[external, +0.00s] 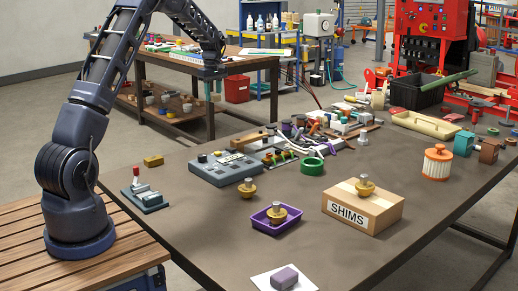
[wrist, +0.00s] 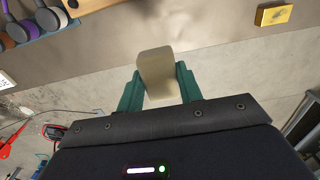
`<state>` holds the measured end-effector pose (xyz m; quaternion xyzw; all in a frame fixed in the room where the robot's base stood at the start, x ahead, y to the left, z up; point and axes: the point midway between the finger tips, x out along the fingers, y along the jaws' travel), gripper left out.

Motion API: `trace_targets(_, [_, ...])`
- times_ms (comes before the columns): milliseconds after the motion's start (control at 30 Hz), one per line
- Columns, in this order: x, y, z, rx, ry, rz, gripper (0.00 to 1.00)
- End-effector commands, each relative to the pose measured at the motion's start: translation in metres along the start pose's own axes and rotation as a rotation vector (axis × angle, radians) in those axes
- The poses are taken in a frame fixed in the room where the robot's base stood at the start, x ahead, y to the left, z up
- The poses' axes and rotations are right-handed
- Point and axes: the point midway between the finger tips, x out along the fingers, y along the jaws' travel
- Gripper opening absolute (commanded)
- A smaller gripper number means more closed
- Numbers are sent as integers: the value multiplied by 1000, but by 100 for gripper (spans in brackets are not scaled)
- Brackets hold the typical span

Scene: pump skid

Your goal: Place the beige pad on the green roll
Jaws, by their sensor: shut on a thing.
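The beige pad (wrist: 155,72) is held upright between the green fingers of my gripper (wrist: 157,88) in the wrist view. The fingers are shut on its sides. In the external view my arm arches over and comes down at the edge of the back workbench, where the pad cannot be made out clearly. The green roll (external: 312,166) lies on the near table in the external view, to the right of the grey control box. It is well apart from my gripper and does not show for certain in the wrist view.
A grey control box (external: 228,168), a brass-coloured knob (external: 247,189), a purple tray (external: 264,228) and a SHIMS box (external: 378,214) stand near the roll. Several small parts crowd the table behind it. A yellow block (external: 153,160) lies at left. Bare tabletop lies around the tray.

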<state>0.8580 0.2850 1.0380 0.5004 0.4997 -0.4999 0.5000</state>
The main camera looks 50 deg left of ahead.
Motion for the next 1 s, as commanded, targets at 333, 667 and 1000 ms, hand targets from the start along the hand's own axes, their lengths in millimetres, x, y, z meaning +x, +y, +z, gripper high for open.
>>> trace_targets(333, [-10,22,36,4,0,0,14])
trace_targets(667, [-26,80,163,6,0,0,14])
trace_targets(1000, [-43,117,306,5,0,0,14])
